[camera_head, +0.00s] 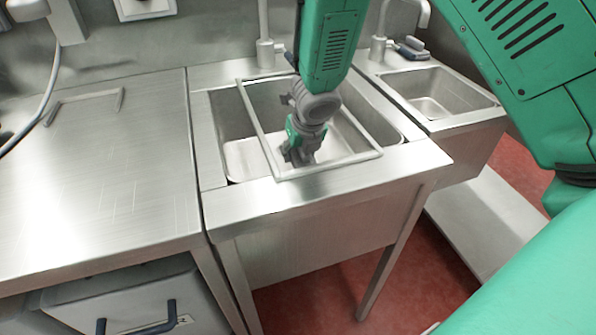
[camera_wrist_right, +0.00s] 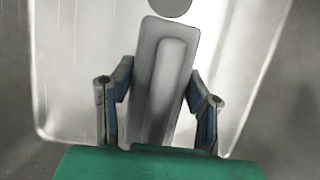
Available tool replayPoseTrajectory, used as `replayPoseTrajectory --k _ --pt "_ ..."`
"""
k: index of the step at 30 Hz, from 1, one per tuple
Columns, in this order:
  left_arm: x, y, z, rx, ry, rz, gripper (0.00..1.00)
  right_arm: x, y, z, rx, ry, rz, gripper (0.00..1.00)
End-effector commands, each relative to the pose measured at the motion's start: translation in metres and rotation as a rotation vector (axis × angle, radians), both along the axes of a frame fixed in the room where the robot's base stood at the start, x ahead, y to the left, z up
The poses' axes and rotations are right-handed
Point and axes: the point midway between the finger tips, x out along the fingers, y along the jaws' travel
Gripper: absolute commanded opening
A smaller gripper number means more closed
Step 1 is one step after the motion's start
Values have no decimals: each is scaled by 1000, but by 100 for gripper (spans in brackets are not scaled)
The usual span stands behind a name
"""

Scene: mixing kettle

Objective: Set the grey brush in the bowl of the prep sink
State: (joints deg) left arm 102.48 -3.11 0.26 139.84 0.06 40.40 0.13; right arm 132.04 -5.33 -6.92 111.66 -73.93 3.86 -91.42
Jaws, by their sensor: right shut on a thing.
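My right gripper (camera_head: 298,155) reaches down inside the frame over the middle sink (camera_head: 237,153), which I take for the prep sink. In the right wrist view the gripper (camera_wrist_right: 160,82) is shut on a long grey block-like thing with a raised middle, the grey brush (camera_wrist_right: 168,85). The brush lies between both fingers, with the pale bowl floor (camera_wrist_right: 75,70) behind it and a dark round drain (camera_wrist_right: 170,6) just past its far end. I cannot tell the gap between brush and floor. The brush cannot be made out in the head view. My left gripper is not in view.
A thin metal frame (camera_head: 330,164) spans the middle sink's opening around my arm. A tap (camera_head: 265,50) stands behind it. A smaller sink (camera_head: 440,92) is at right, with a dark blue-grey item (camera_head: 412,47) on its back ledge. The steel counter (camera_head: 100,190) at left is mostly clear.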

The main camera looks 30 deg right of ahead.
Motion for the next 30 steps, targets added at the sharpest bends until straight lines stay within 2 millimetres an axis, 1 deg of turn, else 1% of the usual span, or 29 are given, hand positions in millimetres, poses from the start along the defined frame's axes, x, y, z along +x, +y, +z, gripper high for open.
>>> replayPoseTrajectory --k 2,7,9,17,21,22,23,24,30 --pt "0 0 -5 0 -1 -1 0 0 1 -6 -2 -1 1 14" --pt "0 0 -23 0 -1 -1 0 0 2 -31 -5 1 2 14" --pt "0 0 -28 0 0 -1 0 0 3 -38 -6 0 3 14" --pt "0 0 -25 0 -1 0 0 0 2 -36 -2 -2 1 14" --pt "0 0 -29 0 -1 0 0 0 1 -41 -2 -1 1 14" --pt "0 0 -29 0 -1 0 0 0 1 -41 -1 0 2 45" --pt "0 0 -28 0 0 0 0 0 1 -41 -1 0 2 55" --pt "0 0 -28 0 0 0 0 0 1 -40 -1 0 2 62" --pt "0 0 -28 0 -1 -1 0 0 2 -40 -2 -1 1 62"
